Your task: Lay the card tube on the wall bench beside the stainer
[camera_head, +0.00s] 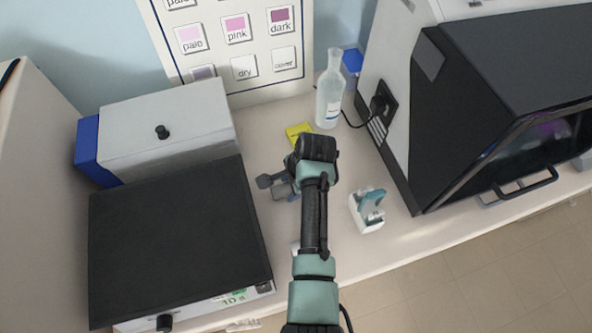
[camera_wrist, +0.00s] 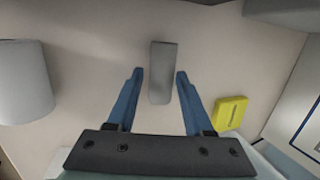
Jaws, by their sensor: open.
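A plain grey elongated piece (camera_wrist: 163,72), which may be the card tube, shows between and just past my blue fingertips in the wrist view. My gripper (camera_wrist: 160,75) is open, with a narrow gap on each side of it. I cannot tell whether the piece rests on the bench. In the head view my gripper (camera_head: 284,190) is low over the wall bench (camera_head: 330,248), partly hidden by my wrist. A dark-lidded box (camera_head: 175,240), perhaps the stainer, stands to its left.
A yellow pad (camera_head: 298,133) and a clear bottle (camera_head: 330,92) stand toward the wall. A white and teal item (camera_head: 367,210) is right of my arm, before a large black-fronted cabinet (camera_head: 440,110). A grey rounded object (camera_wrist: 25,82) is left in the wrist view.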

